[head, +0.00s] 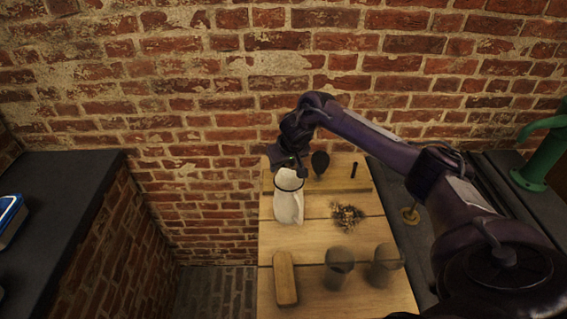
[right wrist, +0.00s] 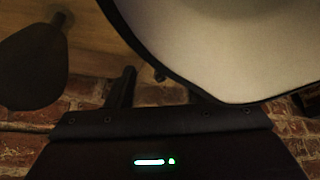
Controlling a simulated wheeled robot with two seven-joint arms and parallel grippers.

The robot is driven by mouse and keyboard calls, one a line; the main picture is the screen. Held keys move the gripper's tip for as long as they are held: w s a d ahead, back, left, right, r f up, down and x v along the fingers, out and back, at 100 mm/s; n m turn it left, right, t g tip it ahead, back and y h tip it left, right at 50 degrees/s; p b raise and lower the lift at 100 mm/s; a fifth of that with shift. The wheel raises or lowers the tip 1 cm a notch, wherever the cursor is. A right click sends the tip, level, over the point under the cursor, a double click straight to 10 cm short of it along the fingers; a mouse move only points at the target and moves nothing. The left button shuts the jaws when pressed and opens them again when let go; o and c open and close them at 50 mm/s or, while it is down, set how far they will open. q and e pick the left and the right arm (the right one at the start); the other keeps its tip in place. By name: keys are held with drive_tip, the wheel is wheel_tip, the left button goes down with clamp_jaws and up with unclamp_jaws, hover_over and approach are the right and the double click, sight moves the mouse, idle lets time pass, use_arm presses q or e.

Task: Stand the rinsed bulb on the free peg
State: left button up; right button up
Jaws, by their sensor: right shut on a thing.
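My right gripper (head: 291,166) is over the left back of the wooden table, shut at the dark rim of a pale vessel (head: 289,207). The vessel looks upright, and I cannot tell whether it touches the table. In the right wrist view, its pale surface and dark rim (right wrist: 240,45) fill the upper right. A dark bulb (head: 320,163) stands at the back board, just right of my gripper; it also shows in the right wrist view (right wrist: 35,65). A bare dark peg (head: 354,169) stands to its right. My left gripper is not in view.
A brown heap (head: 347,216) lies mid-table. Two grey jars (head: 340,268) and a wooden block (head: 285,278) are in front. A brass piece (head: 410,215) and green pump (head: 545,150) are on the right. The brick wall stands close behind.

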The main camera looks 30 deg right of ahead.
drive_tip(key=o, duration=1.1)
drive_tip(key=shift+o, duration=0.2)
drive_tip(key=v, duration=0.8)
